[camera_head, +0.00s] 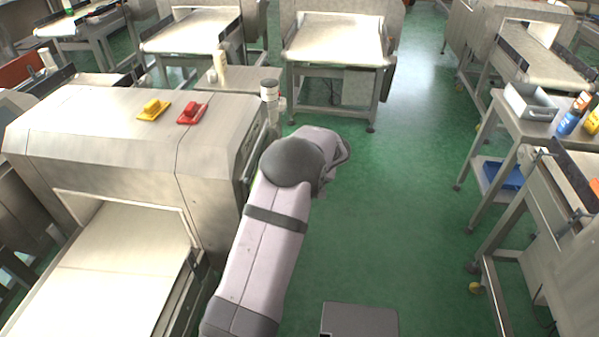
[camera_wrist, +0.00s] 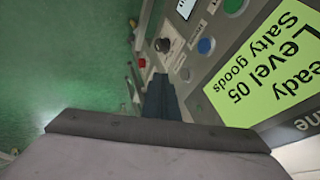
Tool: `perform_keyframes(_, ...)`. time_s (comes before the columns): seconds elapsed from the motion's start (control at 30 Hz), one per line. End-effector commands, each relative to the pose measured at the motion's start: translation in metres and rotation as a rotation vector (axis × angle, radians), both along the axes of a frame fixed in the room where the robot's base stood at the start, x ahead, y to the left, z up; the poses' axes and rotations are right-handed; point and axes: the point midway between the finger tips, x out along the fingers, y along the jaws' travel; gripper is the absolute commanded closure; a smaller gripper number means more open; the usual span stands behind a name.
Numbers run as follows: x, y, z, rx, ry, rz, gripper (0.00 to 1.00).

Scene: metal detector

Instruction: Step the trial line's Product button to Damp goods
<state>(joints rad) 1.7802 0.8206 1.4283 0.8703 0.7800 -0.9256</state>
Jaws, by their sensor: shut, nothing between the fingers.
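The panel's lit display (camera_wrist: 262,62) shows in the wrist view, turned nearly upside down. It reads "Level 05" and "Salty goods", with a partly cut-off word ending in "eady". Beside it are a blue button (camera_wrist: 206,46), a green button (camera_wrist: 233,5) at the top edge, a dark knob (camera_wrist: 163,45) and a red button (camera_wrist: 141,63). I cannot read which one is the Product button. My gripper (camera_wrist: 160,82) is shut and empty, its dark fingers pointing toward the panel near the lower buttons. I cannot tell whether it touches. In the head view my arm hides it.
A steel detector housing (camera_head: 110,130) with a conveyor (camera_head: 110,270) stands at left, with yellow (camera_head: 152,109) and red (camera_head: 192,113) pieces on top. Green floor (camera_head: 390,210) is open to the right of my arm. A side table (camera_head: 540,125) with bottles stands at right.

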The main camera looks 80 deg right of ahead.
Motion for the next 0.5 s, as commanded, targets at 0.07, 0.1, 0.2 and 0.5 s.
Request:
perform_keyframes(0.07,0.007,-0.005,-0.010,0.004,0.000,0.002,1.00)
perform_keyframes(0.1,0.010,-0.007,-0.015,0.003,-0.001,0.001,1.00)
perform_keyframes(0.2,0.025,-0.007,-0.012,0.000,0.001,0.004,1.00)
perform_keyframes(0.5,0.048,-0.007,-0.014,0.000,0.000,0.001,1.00)
